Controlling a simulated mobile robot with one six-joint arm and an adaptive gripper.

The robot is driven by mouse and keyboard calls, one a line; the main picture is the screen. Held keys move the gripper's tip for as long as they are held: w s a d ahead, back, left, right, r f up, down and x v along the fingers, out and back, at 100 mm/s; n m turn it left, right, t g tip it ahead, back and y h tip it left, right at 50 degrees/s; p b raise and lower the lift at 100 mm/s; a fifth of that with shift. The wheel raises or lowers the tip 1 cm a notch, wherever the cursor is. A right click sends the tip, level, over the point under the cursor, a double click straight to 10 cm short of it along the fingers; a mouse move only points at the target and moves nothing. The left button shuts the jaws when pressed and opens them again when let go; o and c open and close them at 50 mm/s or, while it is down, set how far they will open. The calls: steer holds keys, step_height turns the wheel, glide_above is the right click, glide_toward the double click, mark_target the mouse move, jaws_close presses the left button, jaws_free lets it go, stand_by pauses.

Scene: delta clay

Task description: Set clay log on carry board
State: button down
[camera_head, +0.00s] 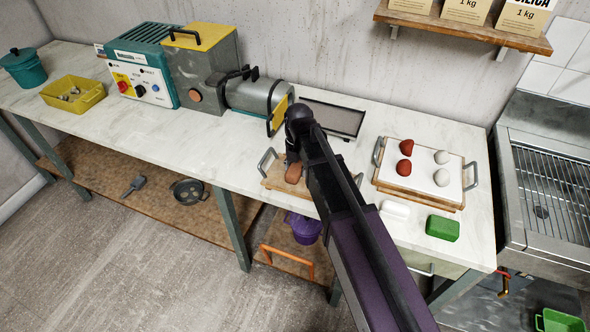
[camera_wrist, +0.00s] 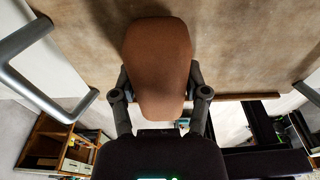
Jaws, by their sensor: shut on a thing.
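The clay log (camera_head: 293,173) is a reddish-brown rounded piece. In the wrist view the log (camera_wrist: 158,62) is between the two fingers of my gripper (camera_wrist: 160,100), which is shut on it. The carry board (camera_head: 276,179) is a wooden board with metal handles on the bench; my arm covers its right part. In the wrist view the board (camera_wrist: 240,55) fills the background behind the log, with a grey handle at each side. The log is over the board; I cannot tell whether it touches it.
A clay machine (camera_head: 205,75) stands left of the board. A dark tray (camera_head: 335,118) lies behind it. At right are a white-topped board (camera_head: 424,190) with red and white clay pieces, a white block (camera_head: 395,208) and a green block (camera_head: 442,228). The bench's front edge is close.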

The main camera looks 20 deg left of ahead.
steer(key=shift+f, duration=0.2)
steer(key=shift+c, duration=0.4)
jaws_free()
steer(key=shift+r, duration=0.2)
steer(key=r+p, duration=0.8)
steer(key=w+r+p, duration=0.1)
steer(key=r+p, duration=0.3)
steer(key=shift+w, duration=0.1)
steer(key=shift+d, duration=0.1)
stand_by(1.0)
